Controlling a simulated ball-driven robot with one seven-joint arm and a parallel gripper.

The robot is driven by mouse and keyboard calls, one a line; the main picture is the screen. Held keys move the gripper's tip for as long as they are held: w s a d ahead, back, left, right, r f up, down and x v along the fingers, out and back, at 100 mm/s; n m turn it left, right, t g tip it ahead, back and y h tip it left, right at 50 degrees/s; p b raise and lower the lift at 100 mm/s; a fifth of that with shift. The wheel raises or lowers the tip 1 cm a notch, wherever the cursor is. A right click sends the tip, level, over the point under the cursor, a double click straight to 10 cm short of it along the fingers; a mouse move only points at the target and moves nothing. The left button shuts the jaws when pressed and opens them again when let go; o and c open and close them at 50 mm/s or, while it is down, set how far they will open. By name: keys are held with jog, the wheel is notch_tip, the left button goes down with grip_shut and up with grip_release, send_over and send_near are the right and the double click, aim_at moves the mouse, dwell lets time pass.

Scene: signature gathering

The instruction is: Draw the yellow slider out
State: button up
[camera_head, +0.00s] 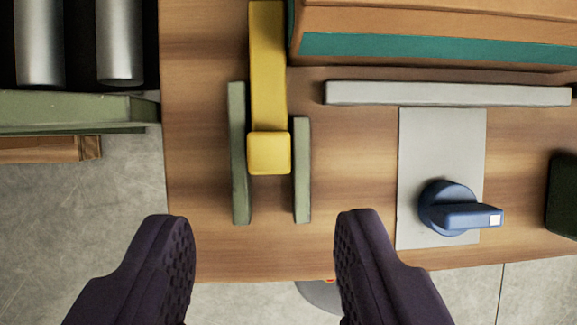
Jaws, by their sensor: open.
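The yellow slider (268,75) is a long yellow bar with a squarish block at its near end, lying on the wooden table (200,180). Its near part sits between two green rails, a longer left rail (239,155) and a shorter right rail (302,170). Its far end runs out of the top of the picture. My gripper (265,225) is open and empty, its two dark fingers apart at the bottom of the picture. The slider's block lies ahead of the gap between the fingertips, and neither finger appears to touch it.
A grey plate (445,140) with a blue knob (455,207) lies to the right. A light grey bar (450,93) and an orange and teal box (430,30) are behind it. A dark green object (563,195) is at the right edge. Metal cylinders (120,40) stand at the upper left.

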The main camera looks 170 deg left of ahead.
aim_at(269, 159)
jog(key=b+x, duration=0.3)
jog(key=x, duration=0.4)
jog(key=shift+w+d+f, duration=0.1)
jog(key=shift+d+f, duration=0.05)
jog(key=shift+f, duration=0.05)
grip_shut()
